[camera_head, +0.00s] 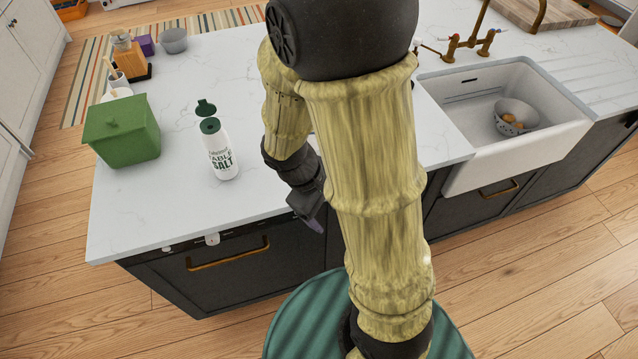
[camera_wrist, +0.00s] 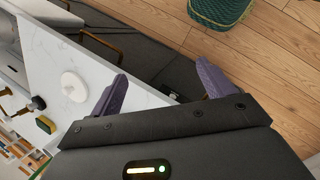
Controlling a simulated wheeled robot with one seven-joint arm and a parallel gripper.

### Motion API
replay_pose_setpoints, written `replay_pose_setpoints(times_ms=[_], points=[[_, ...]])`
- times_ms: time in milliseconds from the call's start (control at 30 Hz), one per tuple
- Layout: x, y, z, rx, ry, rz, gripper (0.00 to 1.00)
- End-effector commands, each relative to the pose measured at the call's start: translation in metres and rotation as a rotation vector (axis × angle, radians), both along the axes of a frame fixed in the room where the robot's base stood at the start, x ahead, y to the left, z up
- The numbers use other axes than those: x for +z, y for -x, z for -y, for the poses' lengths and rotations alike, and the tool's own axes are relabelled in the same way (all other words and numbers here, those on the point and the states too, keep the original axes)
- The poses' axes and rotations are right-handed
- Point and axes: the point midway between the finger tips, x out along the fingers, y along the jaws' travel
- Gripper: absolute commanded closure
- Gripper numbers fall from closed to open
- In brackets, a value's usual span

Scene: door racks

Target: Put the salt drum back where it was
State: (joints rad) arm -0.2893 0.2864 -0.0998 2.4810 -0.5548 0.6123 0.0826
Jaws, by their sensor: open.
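The salt drum (camera_head: 220,158), white with a dark green top and "TABLE SALT" lettering, stands upright on the white counter in the head view, left of my arm. A dark green lid shape (camera_head: 206,107) shows just behind its top; I cannot tell if it is attached. My gripper (camera_head: 312,214) is at the counter's front edge, to the right of the drum and apart from it. In the wrist view my gripper (camera_wrist: 162,86) has its two purple fingers spread, with nothing between them. The drum does not show clearly in the wrist view.
A green box (camera_head: 122,132) stands left of the drum. The sink (camera_head: 515,120) holds a grey colander (camera_head: 517,116). Dark cabinet fronts (camera_head: 230,268) with brass handles run below the counter. A white round item (camera_wrist: 74,86) and a green-yellow sponge (camera_wrist: 45,124) lie on the counter.

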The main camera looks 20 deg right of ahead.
Motion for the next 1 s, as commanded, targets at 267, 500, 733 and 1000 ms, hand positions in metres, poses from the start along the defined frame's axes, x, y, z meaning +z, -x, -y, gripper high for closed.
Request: replay_pose_setpoints(times_ms=[267, 500, 733, 1000], points=[[0.042, -0.011, -0.013, -0.457, -0.330, 0.333, 0.19], [0.055, -0.017, -0.013, -0.563, -0.394, 0.425, 0.19], [0.054, -0.017, -0.013, -0.560, -0.393, 0.421, 0.19], [0.054, -0.017, -0.013, -0.559, -0.392, 0.419, 0.56]])
